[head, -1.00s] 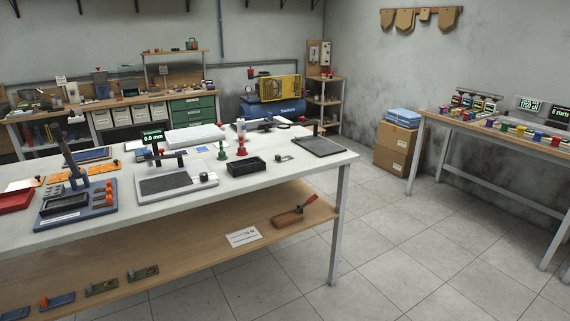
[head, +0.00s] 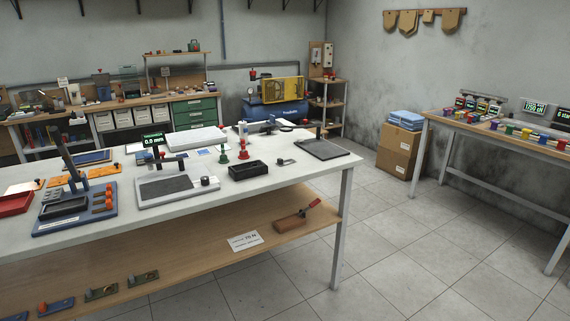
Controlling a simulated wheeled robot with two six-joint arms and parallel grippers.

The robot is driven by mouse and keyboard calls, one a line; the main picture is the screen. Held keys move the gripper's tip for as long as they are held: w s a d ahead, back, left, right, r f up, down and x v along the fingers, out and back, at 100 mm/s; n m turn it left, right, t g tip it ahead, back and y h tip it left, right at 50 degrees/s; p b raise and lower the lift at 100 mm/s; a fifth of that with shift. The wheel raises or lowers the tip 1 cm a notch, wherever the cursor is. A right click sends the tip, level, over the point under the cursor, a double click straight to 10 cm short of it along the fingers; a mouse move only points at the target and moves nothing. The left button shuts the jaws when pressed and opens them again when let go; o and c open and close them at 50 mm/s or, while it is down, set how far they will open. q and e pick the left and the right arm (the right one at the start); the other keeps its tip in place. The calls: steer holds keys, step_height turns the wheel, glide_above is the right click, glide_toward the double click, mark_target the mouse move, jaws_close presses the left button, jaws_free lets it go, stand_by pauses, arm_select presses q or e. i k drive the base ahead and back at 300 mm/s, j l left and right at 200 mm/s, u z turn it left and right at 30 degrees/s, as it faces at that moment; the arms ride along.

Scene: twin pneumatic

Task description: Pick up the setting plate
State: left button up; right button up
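No thing in the head view is clearly labelled as the setting plate, and I cannot tell which one it is. A small flat grey piece with a dark knob (head: 286,161) lies on the white table top, between the black open box (head: 247,172) and the dark square pad (head: 322,149). Several small flat plates lie on the wooden lower shelf, among them a blue one with an orange knob (head: 57,306) and a green one (head: 101,292). Neither of my grippers is in view.
The white table (head: 225,208) fills the left and middle. It also carries a grey fixture (head: 150,199), a blue fixture (head: 78,222) and a red tray (head: 14,203). The tiled floor right of the table is clear.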

mark_target(280, 163)
steer(key=i+l+u, duration=0.15)
steer(key=u, duration=0.55)
steer(key=i+l+u, duration=0.15)
steer(key=l, duration=0.25)
steer(key=i+l+u, duration=0.2)
steer(key=l, duration=0.25)
steer(key=i+l+u, duration=0.15)
steer(key=l, duration=0.3)
steer(key=l+u, duration=0.2)
steer(key=l, duration=0.3)
steer(key=i+l+u, duration=0.15)
steer(key=l, duration=0.35)
